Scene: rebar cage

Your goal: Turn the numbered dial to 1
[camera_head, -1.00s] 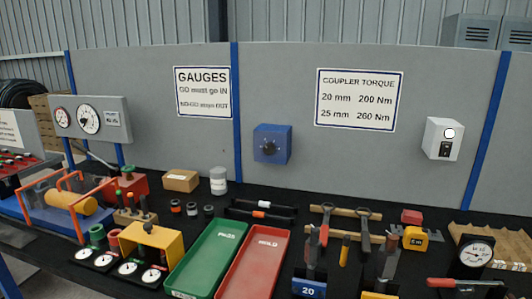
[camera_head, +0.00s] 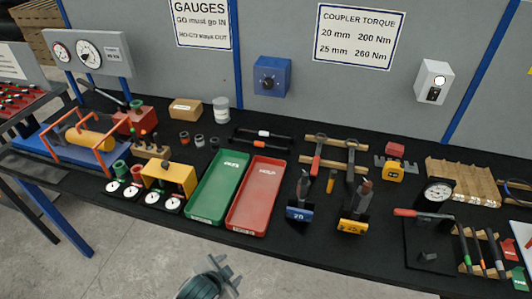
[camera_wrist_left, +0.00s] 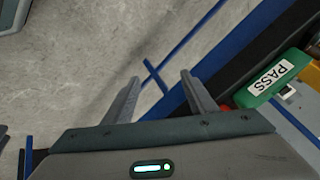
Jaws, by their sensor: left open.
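The numbered dial is a dark knob on a blue box (camera_head: 271,77) fixed to the grey back panel, in the middle of the head view. The numbers on it are too small to read. My left gripper (camera_head: 226,272) is low at the bottom of the head view, in front of the table's front edge and far from the dial. In the left wrist view its two fingers (camera_wrist_left: 160,95) are apart with nothing between them, above the concrete floor. The right gripper does not show.
A green tray (camera_head: 203,208) and a red tray (camera_head: 245,214) lie on the black table between gripper and panel. A white switch box (camera_head: 433,81) is on the panel at right.

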